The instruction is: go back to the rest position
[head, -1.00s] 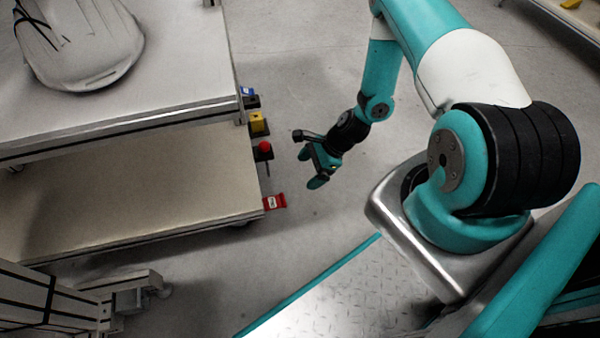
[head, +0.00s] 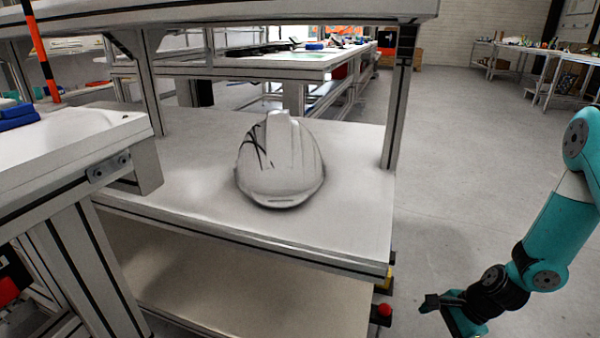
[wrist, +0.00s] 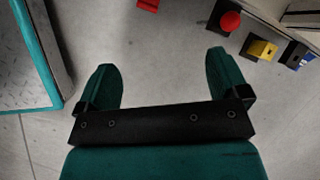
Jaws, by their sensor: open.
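My gripper (head: 458,318) is at the lower right of the head view, at the end of my teal arm, its tips partly cut off by the lower edge. In the wrist view my gripper (wrist: 162,88) shows two teal fingers spread apart with only grey floor between them. It is open and empty. A white helmet shell (head: 280,165) with black lines on its left side sits on the upper shelf of the workbench (head: 350,215), well to the left of my gripper and apart from it.
A red button (wrist: 230,20) and a yellow box (wrist: 262,48) are mounted on the bench's edge near my gripper. Another table (head: 60,150) stands at the left. Open floor (head: 450,200) lies right of the bench. More tables stand behind.

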